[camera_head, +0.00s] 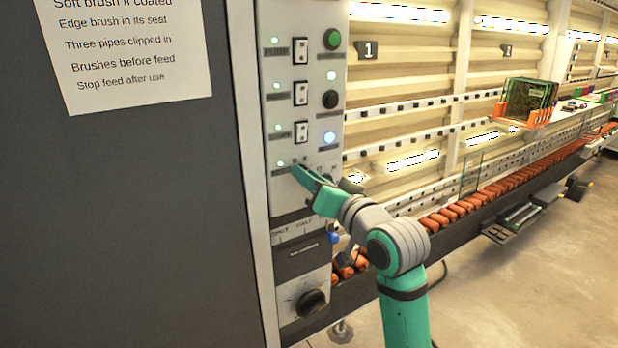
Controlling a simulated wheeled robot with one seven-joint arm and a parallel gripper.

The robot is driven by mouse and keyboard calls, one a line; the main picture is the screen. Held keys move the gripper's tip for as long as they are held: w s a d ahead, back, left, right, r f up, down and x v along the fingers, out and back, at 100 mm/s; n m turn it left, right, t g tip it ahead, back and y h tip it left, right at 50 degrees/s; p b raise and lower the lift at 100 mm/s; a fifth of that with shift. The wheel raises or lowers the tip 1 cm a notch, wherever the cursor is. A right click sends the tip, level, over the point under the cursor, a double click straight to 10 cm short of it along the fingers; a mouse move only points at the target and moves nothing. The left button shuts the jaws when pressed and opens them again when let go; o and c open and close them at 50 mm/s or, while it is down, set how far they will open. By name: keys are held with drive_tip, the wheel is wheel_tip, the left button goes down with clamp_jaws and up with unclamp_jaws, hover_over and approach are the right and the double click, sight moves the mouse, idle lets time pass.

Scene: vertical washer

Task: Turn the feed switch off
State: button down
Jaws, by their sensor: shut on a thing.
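The control panel (275,120) is a narrow light-grey face with rows of small green lamps, rocker switches and round buttons. My gripper (302,174), teal, is at the fourth row, just below the third rocker switch (301,132). It is shut on a control there, seemingly the feed switch, which my fingers hide along with its position. A green lamp (280,163) glows just left of my fingertips. Small marks show above and right of the fingers, too small to read.
A black knob (311,303) and a blue knob (333,238) sit lower on the panel. Right of it runs a conveyor of orange rollers (470,204) with a glass pane (471,174) standing on it. A dark cabinet side (140,220) with a paper notice (130,50) fills the left.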

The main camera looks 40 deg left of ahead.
drive_tip(key=n, duration=1.1)
drive_tip(key=shift+w+d+n, duration=0.1)
drive_tip(key=shift+n, duration=0.3)
idle(0.6)
drive_tip(key=c, duration=1.9)
unclamp_jaws()
drive_tip(key=shift+w, duration=0.1)
drive_tip(key=shift+o, duration=0.2)
drive_tip(key=shift+s, duration=0.25)
drive_tip(key=v, duration=1)
drive_tip(key=shift+d, duration=0.25)
